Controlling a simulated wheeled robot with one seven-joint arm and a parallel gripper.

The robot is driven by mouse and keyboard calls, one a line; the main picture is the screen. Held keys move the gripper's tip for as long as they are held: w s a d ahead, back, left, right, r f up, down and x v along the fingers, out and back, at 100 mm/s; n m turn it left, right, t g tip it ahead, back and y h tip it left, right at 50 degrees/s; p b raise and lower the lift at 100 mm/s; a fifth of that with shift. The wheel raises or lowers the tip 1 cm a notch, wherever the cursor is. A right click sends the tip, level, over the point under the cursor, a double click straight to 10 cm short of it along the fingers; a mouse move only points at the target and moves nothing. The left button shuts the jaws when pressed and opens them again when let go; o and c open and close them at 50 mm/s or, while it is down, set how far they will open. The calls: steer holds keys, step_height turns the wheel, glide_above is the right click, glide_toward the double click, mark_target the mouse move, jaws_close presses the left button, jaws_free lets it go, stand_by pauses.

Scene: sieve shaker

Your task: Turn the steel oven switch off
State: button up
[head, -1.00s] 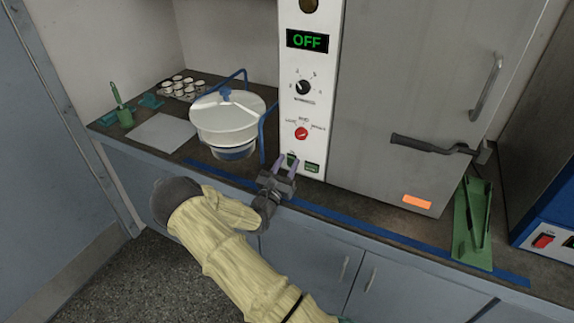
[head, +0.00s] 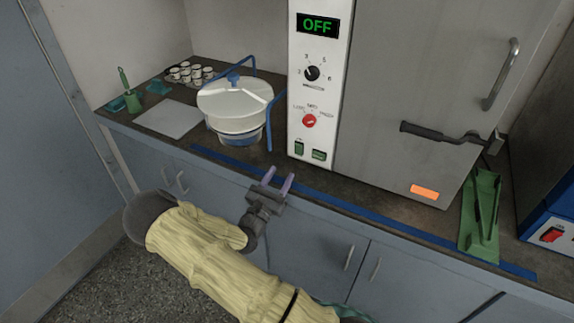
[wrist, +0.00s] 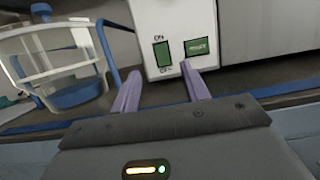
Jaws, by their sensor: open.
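The steel oven (head: 430,75) stands on the counter, and the display (head: 318,26) on its white control panel reads OFF. Its green rocker switch (head: 299,148) is low on the panel, marked ON above and OFF below; it also shows in the wrist view (wrist: 162,54). A second green button (head: 319,155) sits to its right. My gripper (head: 279,182) is open and empty, in front of the counter edge and below the switch, apart from the panel. In the wrist view the two purple fingers (wrist: 160,90) point toward the panel's lower part.
A black knob (head: 312,73) and a red knob (head: 309,121) sit above the switch. A green stand (head: 481,215) and a blue device (head: 551,235) are at right. Blue tape (head: 330,200) runs along the counter.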

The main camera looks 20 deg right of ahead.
steer(key=v, duration=0.7)
steer(key=shift+s, duration=0.1)
steer(key=s+d+m+g, duration=0.7)
steer(key=s+m+g, duration=0.35)
steer(key=g, duration=0.25)
steer(key=s+a+m+g+y, duration=0.4)
steer(key=s+m+y, duration=0.3)
steer(key=m+y, duration=0.15)
steer(key=a+r+m+t+y, duration=0.6)
steer(key=a+r+m+y, duration=0.1)
steer(key=r+y, duration=0.15)
step_height(320, 180, up, 14)
steer(key=w+p, duration=0.1)
steer(key=p, duration=1.2)
steer(key=shift+a, duration=0.15)
